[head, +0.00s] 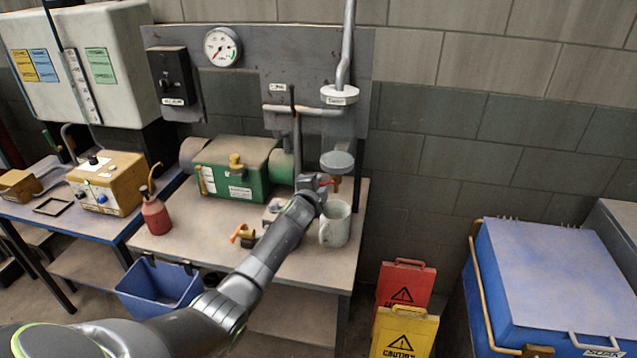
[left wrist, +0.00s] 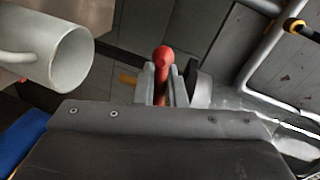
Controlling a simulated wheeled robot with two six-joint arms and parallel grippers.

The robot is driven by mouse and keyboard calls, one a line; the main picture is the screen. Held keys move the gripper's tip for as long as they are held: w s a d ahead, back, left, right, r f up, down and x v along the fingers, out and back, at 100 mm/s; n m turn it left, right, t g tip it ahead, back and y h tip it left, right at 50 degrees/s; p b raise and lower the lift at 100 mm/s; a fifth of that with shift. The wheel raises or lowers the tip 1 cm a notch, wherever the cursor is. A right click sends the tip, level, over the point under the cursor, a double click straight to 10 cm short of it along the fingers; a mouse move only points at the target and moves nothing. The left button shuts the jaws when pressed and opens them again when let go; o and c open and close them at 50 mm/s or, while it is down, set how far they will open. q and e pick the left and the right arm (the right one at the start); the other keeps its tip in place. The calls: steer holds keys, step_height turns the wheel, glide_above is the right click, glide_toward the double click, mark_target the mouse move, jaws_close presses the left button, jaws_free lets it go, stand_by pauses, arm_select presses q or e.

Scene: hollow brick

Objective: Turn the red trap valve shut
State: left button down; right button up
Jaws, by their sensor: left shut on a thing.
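The red trap valve's lever (head: 328,183) shows as a small red piece just below a round grey fitting (head: 337,162) on the vertical pipe. In the left wrist view the red lever (left wrist: 164,56) stands between my fingers, its rounded end poking past them. My left gripper (head: 318,186) is shut on the lever; it also shows in the left wrist view (left wrist: 163,82). My fingers hide much of the lever and valve body, so its exact angle is hard to tell. My right gripper is not in view.
A white mug (head: 335,224) stands right below my left gripper on the bench (head: 190,246). A green compressor (head: 236,168), a red oil can (head: 155,215) and a brass fitting (head: 243,235) are to the left. Caution signs (head: 404,333) and a blue chest (head: 555,275) stand at right.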

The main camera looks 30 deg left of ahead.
arm_select(q)
steer(key=shift+r+m+y+p, duration=0.3)
steer(key=shift+r+m+p, duration=0.2)
steer(key=shift+m, duration=0.4)
steer(key=c, duration=1.6)
jaws_free()
steer(key=shift+o, duration=0.2)
steer(key=shift+s, duration=0.1)
steer(key=v, duration=1.7)
steer(key=shift+d+r+b, duration=0.15)
steer(key=shift+r+b, duration=0.1)
steer(key=shift+b, duration=0.2)
